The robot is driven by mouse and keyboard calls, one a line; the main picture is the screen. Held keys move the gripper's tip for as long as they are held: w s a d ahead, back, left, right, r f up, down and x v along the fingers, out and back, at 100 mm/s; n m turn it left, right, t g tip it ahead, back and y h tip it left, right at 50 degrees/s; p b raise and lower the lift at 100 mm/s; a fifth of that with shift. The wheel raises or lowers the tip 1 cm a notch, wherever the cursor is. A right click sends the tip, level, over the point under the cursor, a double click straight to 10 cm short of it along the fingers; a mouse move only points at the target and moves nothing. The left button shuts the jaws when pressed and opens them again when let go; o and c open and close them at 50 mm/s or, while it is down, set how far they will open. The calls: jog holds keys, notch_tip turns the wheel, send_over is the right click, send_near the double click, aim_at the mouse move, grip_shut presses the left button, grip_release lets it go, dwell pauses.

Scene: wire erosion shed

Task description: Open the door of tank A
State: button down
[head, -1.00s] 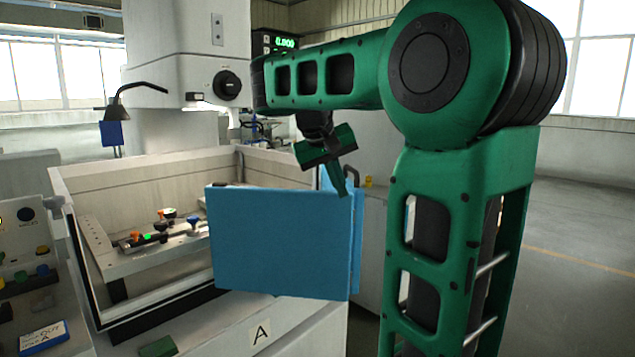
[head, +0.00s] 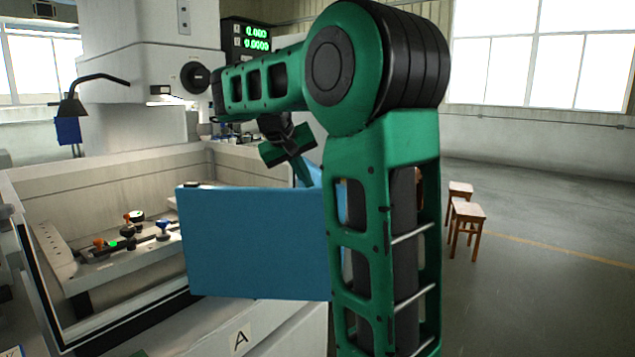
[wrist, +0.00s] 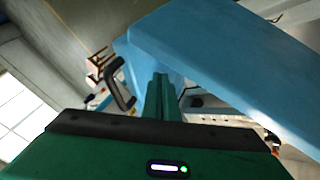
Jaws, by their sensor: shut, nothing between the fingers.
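The blue door (head: 255,245) of tank A stands swung out from the tank's front opening, which is edged by a black seal. The letter A plate (head: 240,338) is on the tank front below it. My gripper (head: 303,178) is shut and empty, pointing down behind the door's top edge, near its right end. In the wrist view the shut fingers (wrist: 160,95) are beside the blue door (wrist: 235,65); contact cannot be told. A black bar handle (wrist: 121,86) shows left of the fingers, apart from them. My arm hides the door's right end in the head view.
Inside the tank are a work table and small coloured-knob clamps (head: 130,230). The machine head (head: 150,45) and a lamp (head: 75,100) stand above. Two wooden stools (head: 466,215) are at the right, with open floor around them.

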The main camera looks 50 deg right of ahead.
jog(key=shift+s+d+f, duration=0.1)
jog(key=shift+s+d, duration=0.25)
jog(key=shift+d, duration=0.3)
jog(key=shift+s+d+f, duration=0.15)
jog(key=shift+s+d, duration=0.2)
jog(key=shift+d, duration=0.3)
jog(key=shift+s+d+f, duration=0.1)
jog(key=shift+s+d, duration=0.25)
jog(key=shift+d, duration=0.3)
